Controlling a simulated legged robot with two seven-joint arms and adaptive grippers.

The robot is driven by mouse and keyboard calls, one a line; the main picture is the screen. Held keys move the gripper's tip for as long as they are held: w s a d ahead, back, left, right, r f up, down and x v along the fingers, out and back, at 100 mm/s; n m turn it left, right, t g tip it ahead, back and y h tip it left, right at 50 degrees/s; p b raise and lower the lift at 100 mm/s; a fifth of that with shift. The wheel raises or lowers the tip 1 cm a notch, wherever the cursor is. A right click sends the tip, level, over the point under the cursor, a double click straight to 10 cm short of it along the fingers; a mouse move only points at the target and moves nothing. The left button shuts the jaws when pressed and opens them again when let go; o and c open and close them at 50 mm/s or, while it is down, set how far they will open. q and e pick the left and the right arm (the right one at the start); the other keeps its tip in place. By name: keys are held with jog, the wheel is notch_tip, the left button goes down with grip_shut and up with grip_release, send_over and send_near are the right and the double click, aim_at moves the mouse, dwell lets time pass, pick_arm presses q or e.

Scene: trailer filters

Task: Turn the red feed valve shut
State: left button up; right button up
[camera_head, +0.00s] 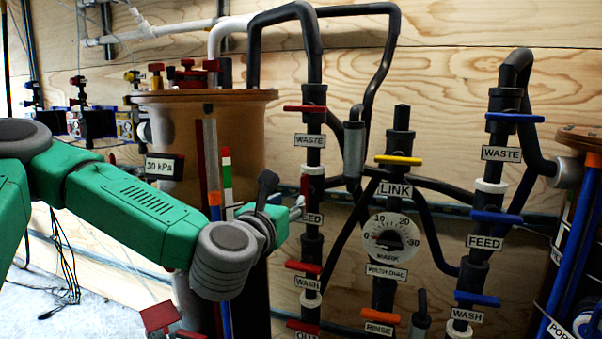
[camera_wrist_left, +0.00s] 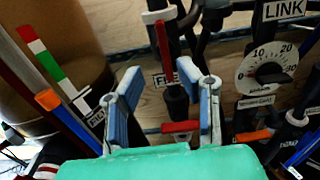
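The red feed valve has a red handle that stands upright along its dark pipe in the left wrist view (camera_wrist_left: 163,44). In the head view a sliver of this handle (camera_head: 304,186) shows above the partly covered FEED label (camera_head: 314,220). My left gripper (camera_head: 286,203) is just left of the valve in the head view. In the left wrist view its two blue-and-grey fingers (camera_wrist_left: 160,74) are spread apart, with the handle seen between and beyond them. I see no clear contact. My right gripper is in neither view.
On the same pipe are a red waste handle (camera_head: 305,108) above and a red wash handle (camera_head: 303,267) below. A yellow link handle (camera_head: 398,160) and a dial (camera_head: 391,237) are to the right. Blue handles (camera_head: 496,217) sit farther right. A brown tank (camera_head: 176,124) stands behind my left arm.

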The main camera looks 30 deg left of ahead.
aim_at(302, 191)
pick_arm(q)
jog(key=x, duration=0.8)
jog(key=shift+d, duration=0.25)
jog(key=shift+w, duration=0.2)
jog(key=shift+d, duration=0.2)
grip_shut()
jog(key=shift+a, duration=0.15)
